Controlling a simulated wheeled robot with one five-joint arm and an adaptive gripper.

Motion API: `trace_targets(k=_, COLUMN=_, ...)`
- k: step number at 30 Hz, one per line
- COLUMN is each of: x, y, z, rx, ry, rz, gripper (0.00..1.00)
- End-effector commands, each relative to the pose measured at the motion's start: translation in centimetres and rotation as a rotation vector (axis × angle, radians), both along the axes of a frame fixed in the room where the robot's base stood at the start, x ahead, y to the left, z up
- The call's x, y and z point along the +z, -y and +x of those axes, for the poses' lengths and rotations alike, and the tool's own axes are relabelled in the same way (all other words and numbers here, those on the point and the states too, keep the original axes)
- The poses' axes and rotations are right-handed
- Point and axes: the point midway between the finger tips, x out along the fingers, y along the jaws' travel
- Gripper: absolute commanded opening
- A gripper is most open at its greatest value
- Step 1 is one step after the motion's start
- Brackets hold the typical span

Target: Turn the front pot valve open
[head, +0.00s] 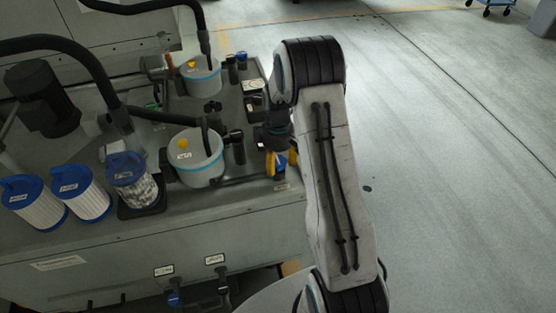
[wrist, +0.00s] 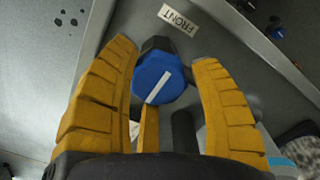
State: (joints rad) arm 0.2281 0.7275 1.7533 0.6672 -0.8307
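The front pot valve has a blue round knob (wrist: 158,82) with a white line across it, lying diagonally. A label reading FRONT (wrist: 180,18) is beside it. My gripper (wrist: 165,54) is around the knob, with yellow fingers on its left and right. The left finger is very close to the knob; whether it touches is unclear. A gap shows on the right, so the fingers look open. In the head view, the blue knob (head: 281,166) is partly hidden by my gripper (head: 280,162), right of the front grey pot (head: 195,158).
A rear pot (head: 200,76) stands farther back, with another blue knob (head: 242,57) near it. Several filter cartridges (head: 82,193) stand at the left on the machine deck. Black hoses (head: 85,62) arch over the deck. Open floor (head: 440,150) lies to the right.

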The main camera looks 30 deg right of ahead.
Motion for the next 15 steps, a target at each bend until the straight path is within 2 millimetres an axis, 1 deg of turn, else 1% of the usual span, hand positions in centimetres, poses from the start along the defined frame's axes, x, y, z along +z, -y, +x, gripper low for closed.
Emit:
trace_targets(k=1, x=0.03, y=0.00, z=0.05, rx=0.000, ry=0.001, rz=0.000, gripper=0.62)
trace_targets(k=5, x=0.09, y=0.03, z=0.10, rx=-0.001, ry=0.003, rz=-0.001, gripper=0.73)
trace_targets(k=6, x=0.10, y=0.03, z=0.12, rx=-0.001, ry=0.004, rz=-0.001, gripper=0.75)
trace_targets(k=15, x=0.44, y=0.06, z=0.20, rx=-0.002, ry=0.007, rz=-0.001, gripper=0.75)
